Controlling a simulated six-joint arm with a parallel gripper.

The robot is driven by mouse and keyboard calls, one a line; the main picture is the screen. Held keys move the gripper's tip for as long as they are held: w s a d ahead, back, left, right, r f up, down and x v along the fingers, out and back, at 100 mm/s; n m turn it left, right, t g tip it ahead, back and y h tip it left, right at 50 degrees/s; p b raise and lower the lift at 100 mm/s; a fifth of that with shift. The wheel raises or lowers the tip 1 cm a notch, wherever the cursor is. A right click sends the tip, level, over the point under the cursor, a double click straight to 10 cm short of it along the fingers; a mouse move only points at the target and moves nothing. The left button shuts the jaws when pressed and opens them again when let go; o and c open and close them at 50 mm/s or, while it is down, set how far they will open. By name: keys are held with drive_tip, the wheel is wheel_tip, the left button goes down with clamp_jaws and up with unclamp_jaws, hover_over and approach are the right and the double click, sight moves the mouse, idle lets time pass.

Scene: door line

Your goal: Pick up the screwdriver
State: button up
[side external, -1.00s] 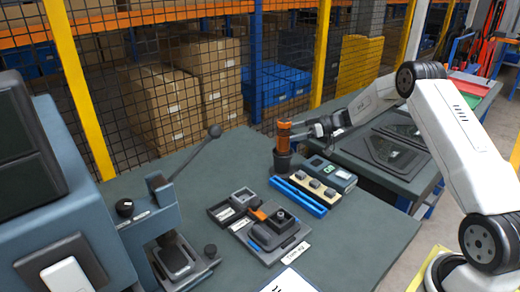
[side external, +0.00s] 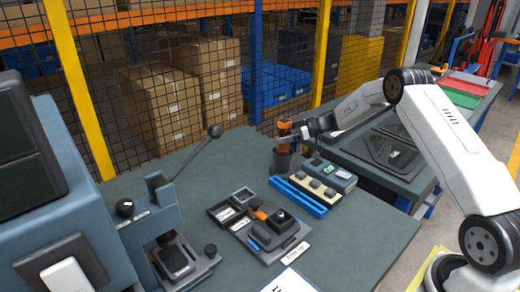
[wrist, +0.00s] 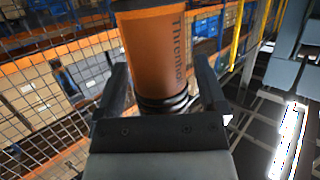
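The screwdriver (side external: 284,146) has an orange handle with dark bands and stands upright in a dark cup (side external: 283,163) at the back edge of the bench. Its lower part is hidden in the cup. My gripper (side external: 297,131) is level with the handle, reaching in from the right. In the wrist view the orange handle (wrist: 155,50), with printed lettering, stands between the two dark fingers of my gripper (wrist: 163,88). The fingers are spread on either side, with a narrow gap showing at the left; contact at the right is hard to tell.
In front of the cup are a blue bar (side external: 299,197), a pale block tray (side external: 315,188) and a meter (side external: 332,172). A dark tool tray (side external: 270,232) lies nearer. A lever press (side external: 165,215) stands at left. A mesh fence (side external: 215,75) runs behind.

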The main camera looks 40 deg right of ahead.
clamp_jaws()
drive_tip(key=shift+r, duration=0.1)
drive_tip(key=shift+r, duration=5)
